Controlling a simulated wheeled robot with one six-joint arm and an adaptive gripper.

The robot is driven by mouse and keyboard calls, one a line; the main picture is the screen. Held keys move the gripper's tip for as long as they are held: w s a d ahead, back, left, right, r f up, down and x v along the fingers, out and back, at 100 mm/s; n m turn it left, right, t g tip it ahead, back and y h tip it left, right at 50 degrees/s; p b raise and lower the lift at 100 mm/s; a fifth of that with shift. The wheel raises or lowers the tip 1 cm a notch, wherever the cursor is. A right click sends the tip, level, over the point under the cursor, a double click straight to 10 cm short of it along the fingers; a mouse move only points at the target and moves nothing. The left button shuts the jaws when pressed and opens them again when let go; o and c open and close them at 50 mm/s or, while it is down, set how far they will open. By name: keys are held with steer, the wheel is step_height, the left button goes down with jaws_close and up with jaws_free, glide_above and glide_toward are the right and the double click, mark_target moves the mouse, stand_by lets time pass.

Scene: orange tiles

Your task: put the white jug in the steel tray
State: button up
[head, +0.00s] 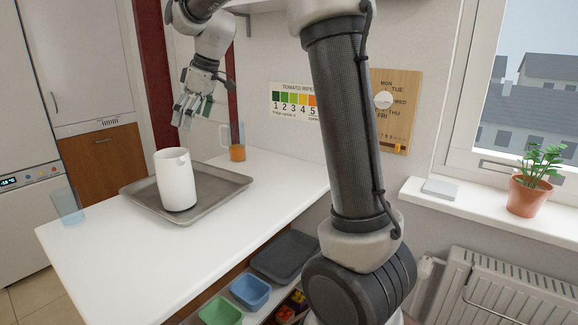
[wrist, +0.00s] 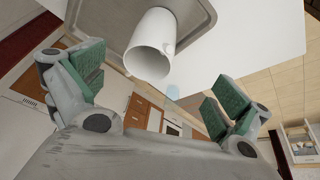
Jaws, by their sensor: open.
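The white jug (head: 176,180) stands upright on the steel tray (head: 226,183), which lies on the white counter. In the wrist view the jug (wrist: 151,45) shows its open mouth, and part of the tray (wrist: 88,14) shows behind it. My gripper (head: 190,118) is above and behind the tray in the head view, apart from the jug. Its green-padded fingers are spread wide and empty. In the wrist view the jug lies beyond the gap between the fingertips (wrist: 152,82). The jug's base partly hides the tray surface under it.
A clear jug with orange contents (head: 237,152) stands behind the tray near the wall. A clear bluish glass (head: 67,206) stands at the counter's left edge. Blue (head: 250,291) and green (head: 220,313) bins sit below the counter. The counter's front (head: 140,255) is clear.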

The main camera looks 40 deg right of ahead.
steer(key=s+d+r+m+h, duration=0.15)
steer(key=s+d, duration=0.25)
steer(key=s, duration=0.5)
steer(key=s+d+f+m, duration=0.1)
steer(key=s+d+m, duration=0.2)
steer(key=s, duration=0.6)
steer(key=s+d+f+m, duration=0.2)
steer(key=s+f, duration=0.1)
steer(key=s, duration=0.5)
steer(key=s+d+f+m+t+h, duration=0.1)
steer(key=s+d+f+m, duration=0.2)
steer(key=s, duration=0.5)
steer(key=shift+f, duration=0.5)
